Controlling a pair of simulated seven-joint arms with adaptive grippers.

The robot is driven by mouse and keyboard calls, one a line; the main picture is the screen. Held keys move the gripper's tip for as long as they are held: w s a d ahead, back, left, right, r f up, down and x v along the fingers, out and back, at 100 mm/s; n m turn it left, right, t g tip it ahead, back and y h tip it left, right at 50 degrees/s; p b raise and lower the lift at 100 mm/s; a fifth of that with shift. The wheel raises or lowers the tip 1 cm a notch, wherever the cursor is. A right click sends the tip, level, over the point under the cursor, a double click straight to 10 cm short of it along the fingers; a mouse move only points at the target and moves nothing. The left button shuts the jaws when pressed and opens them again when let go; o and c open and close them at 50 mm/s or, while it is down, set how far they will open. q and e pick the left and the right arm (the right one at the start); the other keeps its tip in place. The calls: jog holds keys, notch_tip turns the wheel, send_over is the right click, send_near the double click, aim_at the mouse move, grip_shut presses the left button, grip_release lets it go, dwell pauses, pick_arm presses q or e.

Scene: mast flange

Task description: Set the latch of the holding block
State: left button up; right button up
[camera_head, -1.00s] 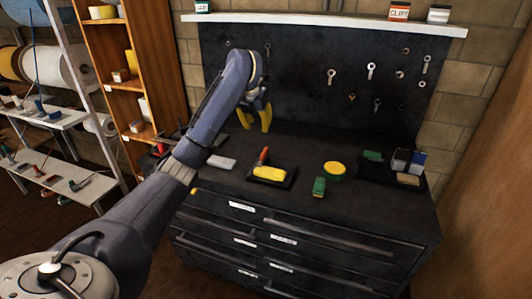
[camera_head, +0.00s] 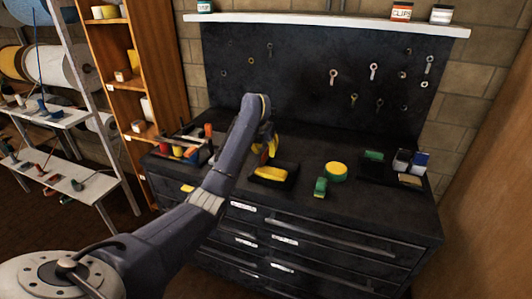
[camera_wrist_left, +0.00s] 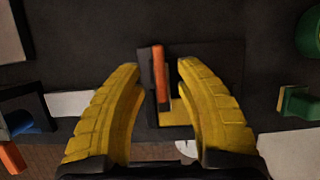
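The holding block is a dark base with a yellow part (camera_head: 272,173) on top, on the black bench top in the head view. Its orange latch lever (camera_wrist_left: 160,75) shows in the left wrist view, beside a dark upright piece; in the head view my gripper and arm hide it. My left gripper (camera_wrist_left: 158,75) is open, with its yellow curved fingers on either side of the lever and visible gaps between. It also shows in the head view (camera_head: 266,148), just above the block's back left. I cannot tell any contact. My right gripper is not in view.
A green block (camera_head: 320,187) and a round yellow-and-green item (camera_head: 336,171) stand right of the holding block. A dark tray (camera_head: 378,172) with small boxes lies further right. Tools with coloured handles (camera_head: 180,150) lie at the left. A tool board (camera_head: 310,85) rises behind.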

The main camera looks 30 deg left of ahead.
pick_arm(q)
jog(key=shift+x, duration=0.9)
jog(key=shift+c, duration=0.2)
grip_shut()
